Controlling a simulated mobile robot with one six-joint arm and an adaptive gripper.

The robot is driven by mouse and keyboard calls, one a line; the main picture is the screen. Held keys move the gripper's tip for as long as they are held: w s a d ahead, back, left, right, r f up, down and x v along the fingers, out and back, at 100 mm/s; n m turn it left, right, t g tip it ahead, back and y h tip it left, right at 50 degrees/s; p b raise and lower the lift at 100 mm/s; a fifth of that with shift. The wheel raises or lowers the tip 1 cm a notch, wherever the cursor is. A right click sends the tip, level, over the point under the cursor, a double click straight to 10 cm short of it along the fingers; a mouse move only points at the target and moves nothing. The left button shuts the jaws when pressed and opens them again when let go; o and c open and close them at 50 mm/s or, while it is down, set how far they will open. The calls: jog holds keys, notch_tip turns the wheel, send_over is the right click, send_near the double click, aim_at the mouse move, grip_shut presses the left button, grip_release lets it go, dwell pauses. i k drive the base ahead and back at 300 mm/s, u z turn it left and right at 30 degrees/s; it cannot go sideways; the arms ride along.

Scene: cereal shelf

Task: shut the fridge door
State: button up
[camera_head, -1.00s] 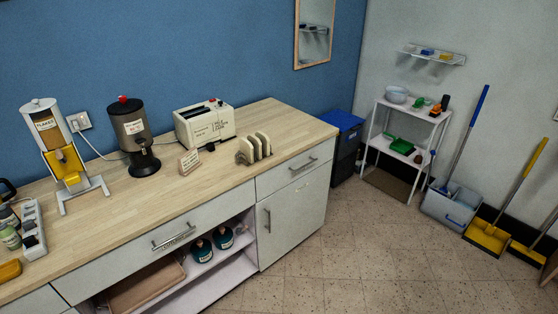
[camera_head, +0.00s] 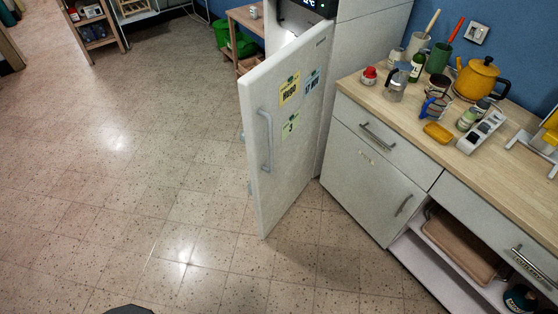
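The white fridge door (camera_head: 280,150) stands wide open in the middle of the head view, swung out toward me on its right side, next to the counter. It has a long vertical grey handle (camera_head: 266,141) near its left edge and yellow, blue and green notes on its face. The inside is mostly hidden by the door. My gripper is not in view. A dark piece at the bottom edge is too little shown to identify.
The tiled floor (camera_head: 130,190) left of the door is clear. The counter (camera_head: 395,105) on the right holds a yellow kettle (camera_head: 478,77), a moka pot (camera_head: 398,82) and jars. A wooden table (camera_head: 246,22) with a green bin (camera_head: 238,43) stands behind the door.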

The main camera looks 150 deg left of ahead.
aim_at(281, 98)
jog(key=u, duration=1.65)
jog(key=i, duration=0.1)
jog(key=u, duration=3)
jog(key=i, duration=0.85)
